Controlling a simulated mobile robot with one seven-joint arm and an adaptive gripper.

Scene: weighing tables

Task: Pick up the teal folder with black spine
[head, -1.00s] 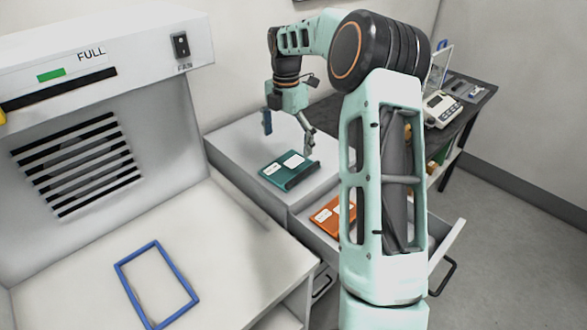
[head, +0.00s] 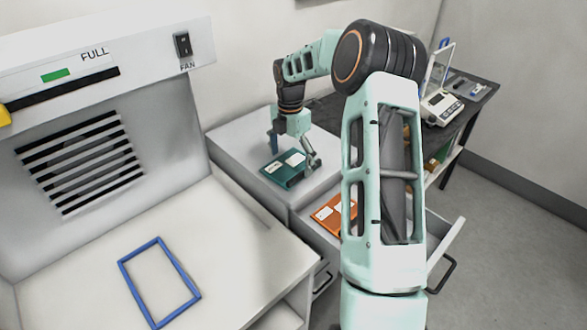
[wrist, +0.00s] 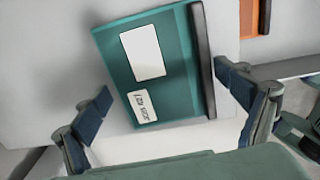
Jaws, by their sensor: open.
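The teal folder (head: 284,171) with two white labels lies flat on top of the grey cabinet (head: 232,133). In the wrist view the teal folder (wrist: 178,70) shows its black spine (wrist: 202,60) along its right side. My gripper (head: 294,151) is open and just above the folder in the head view. In the wrist view my gripper (wrist: 160,88) has one finger near the folder's lower left and the other just right of the spine. The folder lies between the fingers; I cannot tell whether they touch it.
An orange folder (head: 325,216) lies in the open drawer (head: 452,236) below and to the right. A blue frame (head: 128,275) lies on the white bench at the left. A dark table (head: 474,103) with a scale (head: 440,106) stands at the back right.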

